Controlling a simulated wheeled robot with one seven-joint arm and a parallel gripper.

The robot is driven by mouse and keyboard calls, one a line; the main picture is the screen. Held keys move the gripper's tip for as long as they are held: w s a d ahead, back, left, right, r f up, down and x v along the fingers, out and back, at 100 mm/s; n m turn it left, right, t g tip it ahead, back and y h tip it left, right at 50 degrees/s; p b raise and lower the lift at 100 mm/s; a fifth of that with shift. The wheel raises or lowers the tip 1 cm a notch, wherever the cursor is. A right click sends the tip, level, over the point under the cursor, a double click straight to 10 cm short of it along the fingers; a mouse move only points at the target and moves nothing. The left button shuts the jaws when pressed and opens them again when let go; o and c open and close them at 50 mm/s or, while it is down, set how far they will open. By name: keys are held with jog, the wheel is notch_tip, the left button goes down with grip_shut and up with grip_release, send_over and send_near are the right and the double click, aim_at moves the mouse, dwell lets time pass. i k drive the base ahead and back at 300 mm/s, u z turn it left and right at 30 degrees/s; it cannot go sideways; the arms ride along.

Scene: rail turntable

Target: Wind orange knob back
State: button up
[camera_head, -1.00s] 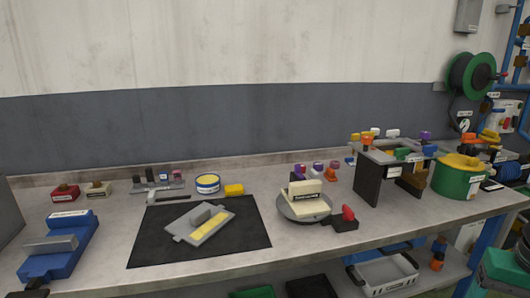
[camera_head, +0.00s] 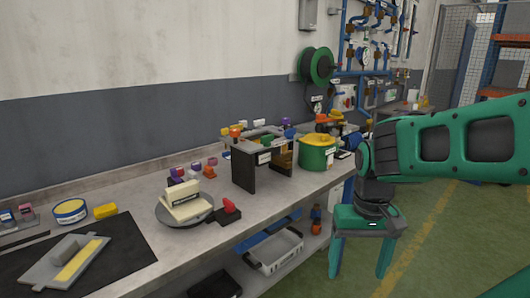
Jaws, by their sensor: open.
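A small orange knob-like piece (camera_head: 236,132) shows on the left top of a dark bench stand (camera_head: 243,170). A smaller orange piece (camera_head: 208,171) sits on the bench left of the stand, under a purple part. I cannot tell which orange piece is the task's knob. My green gripper (camera_head: 360,270) hangs at the right, in front of the bench, with its two fingers pointing down and apart. It is open and empty, well away from both orange pieces.
A grey turntable (camera_head: 170,216) bears a cream block, with a red knob (camera_head: 229,205) beside it. A green drum with a yellow top (camera_head: 317,153) stands right of the stand. A white crate (camera_head: 275,254) is on the lower shelf. Green floor (camera_head: 440,240) is open at right.

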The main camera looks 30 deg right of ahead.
aim_at(235, 134)
jog(key=u, duration=0.95)
jog(key=k, duration=0.4)
jog(key=z, duration=1.1)
jog(key=i, duration=1)
